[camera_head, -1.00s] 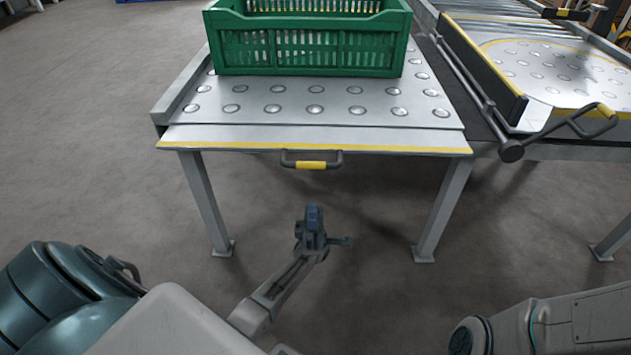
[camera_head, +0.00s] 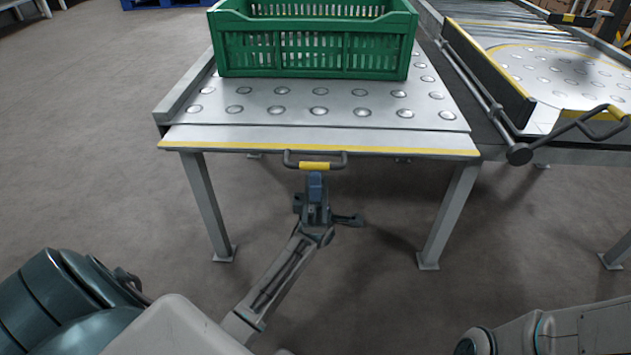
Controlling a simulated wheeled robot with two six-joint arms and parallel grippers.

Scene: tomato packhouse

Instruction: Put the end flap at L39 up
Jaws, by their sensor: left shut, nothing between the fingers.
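The end flap (camera_head: 230,138) is a flat metal plate with a yellow edge stripe at the near end of the ball-stud table. It lies about level with the table top, sloping slightly toward me. A dark handle with a yellow grip (camera_head: 314,165) sticks out from the middle of its near edge. My left gripper (camera_head: 315,182) is shut and empty, just below and in front of the handle in the picture. I cannot tell whether it touches the handle. My right arm shows at the lower right, but its gripper is out of view. No L39 label is readable.
A green crate (camera_head: 310,52) stands on the ball-stud table (camera_head: 300,103) behind the flap. To the right is another conveyor table with an upright yellow-edged flap (camera_head: 490,62) and its own handle (camera_head: 600,122). The floor in front and to the left is clear.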

